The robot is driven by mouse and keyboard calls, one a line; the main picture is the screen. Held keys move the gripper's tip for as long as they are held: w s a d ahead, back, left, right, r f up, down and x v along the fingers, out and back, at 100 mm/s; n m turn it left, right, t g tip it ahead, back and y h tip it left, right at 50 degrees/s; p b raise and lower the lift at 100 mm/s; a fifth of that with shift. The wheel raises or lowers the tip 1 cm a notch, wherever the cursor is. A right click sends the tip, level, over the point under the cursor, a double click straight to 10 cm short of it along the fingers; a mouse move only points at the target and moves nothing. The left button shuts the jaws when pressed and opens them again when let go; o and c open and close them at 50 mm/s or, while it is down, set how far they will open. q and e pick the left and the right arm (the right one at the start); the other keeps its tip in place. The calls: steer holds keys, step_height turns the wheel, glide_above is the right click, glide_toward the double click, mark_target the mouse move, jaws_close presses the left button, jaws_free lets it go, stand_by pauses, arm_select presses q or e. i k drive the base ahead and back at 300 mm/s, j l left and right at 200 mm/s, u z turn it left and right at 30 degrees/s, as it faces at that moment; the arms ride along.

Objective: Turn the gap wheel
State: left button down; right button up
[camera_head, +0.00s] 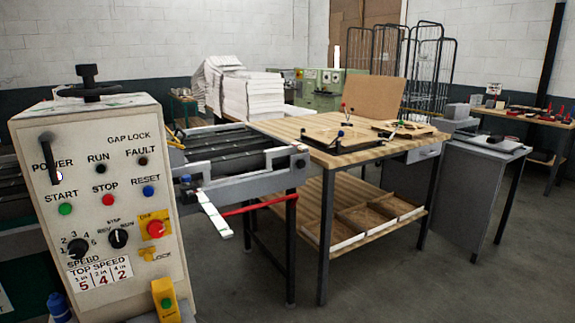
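A black hand wheel with a raised knob (90,82) sits on top of the beige control box at the left; I take it for the gap wheel, though no label on it can be read. The box's front panel (110,215) has the words GAP LOCK near its top edge and a black lever (48,160) beside the word POWER. Neither of my grippers shows in this view, and nothing touches the wheel.
A roller conveyor (225,160) runs behind the box, with a red bar (260,205) sticking out low. A wooden worktable (350,155) stands in the middle, a grey cabinet (475,190) to its right. Open floor (410,285) lies at the front right.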

mark_target(91, 92)
steer(key=u, duration=1.05)
